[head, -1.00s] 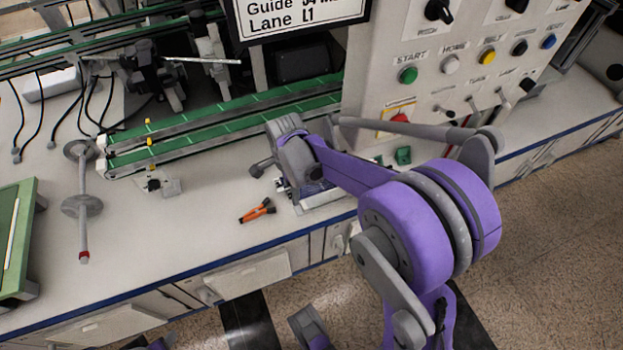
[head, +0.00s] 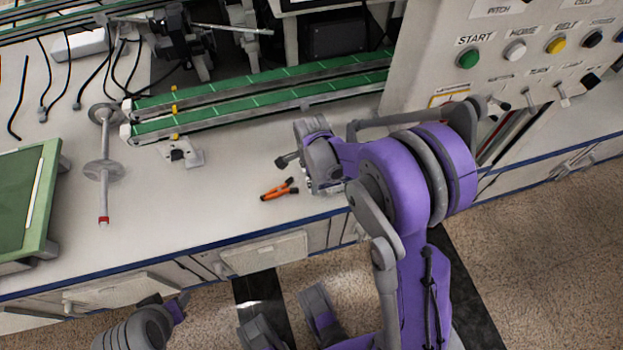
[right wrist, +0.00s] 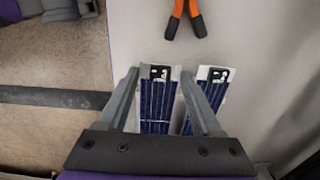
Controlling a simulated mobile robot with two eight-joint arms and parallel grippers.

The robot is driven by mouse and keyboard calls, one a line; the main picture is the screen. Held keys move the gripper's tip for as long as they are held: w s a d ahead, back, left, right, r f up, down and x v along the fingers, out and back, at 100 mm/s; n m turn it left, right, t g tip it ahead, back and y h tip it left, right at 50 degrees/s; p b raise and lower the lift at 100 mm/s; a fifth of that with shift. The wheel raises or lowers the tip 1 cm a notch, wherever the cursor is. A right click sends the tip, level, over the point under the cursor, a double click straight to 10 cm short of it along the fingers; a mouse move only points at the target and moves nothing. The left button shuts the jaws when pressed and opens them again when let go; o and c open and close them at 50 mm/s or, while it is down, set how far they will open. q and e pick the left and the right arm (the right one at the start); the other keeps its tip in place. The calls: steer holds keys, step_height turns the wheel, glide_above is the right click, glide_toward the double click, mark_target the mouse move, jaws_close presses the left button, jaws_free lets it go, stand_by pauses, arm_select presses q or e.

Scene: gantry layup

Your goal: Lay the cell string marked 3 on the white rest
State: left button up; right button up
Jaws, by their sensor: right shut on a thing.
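In the right wrist view, my right gripper (right wrist: 160,74) is shut on a dark blue cell string (right wrist: 157,108) with a white edge, between its two fingers. The black mark at this string's far end is too small to read surely. A second blue string (right wrist: 214,92) lies beside it, partly behind the right finger; its mark looks like a 3. In the head view, the right wrist (head: 322,160) is low over the bench's front part and hides most of the fingers and strings. I cannot make out the white rest.
Orange-handled pliers (head: 280,190) lie just left of the right wrist. Green conveyor rails (head: 260,98) run behind it, and a control panel (head: 520,50) stands to the right. A rod with discs (head: 103,170) and a green tray (head: 45,205) are at the left.

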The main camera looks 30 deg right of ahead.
steer(key=shift+f+b, duration=0.3)
steer(key=shift+f, duration=0.2)
steer(key=o, duration=1.4)
steer(key=shift+c, duration=0.2)
steer(key=shift+r, duration=0.2)
step_height(320, 180, up, 12)
steer(key=p, duration=0.3)
steer(key=s+a+r+n+t, duration=0.2)
steer(key=s+a+n, duration=0.1)
steer(key=s+n, duration=0.5)
steer(key=s+a+r+n+t, duration=0.2)
steer(key=s+a+n, duration=0.1)
steer(key=s+n, duration=0.6)
steer(key=n, duration=0.3)
steer(key=shift+s+a+n+t, duration=0.25)
steer(key=shift+a+n+t, duration=0.1)
steer(key=shift+n+t, duration=0.05)
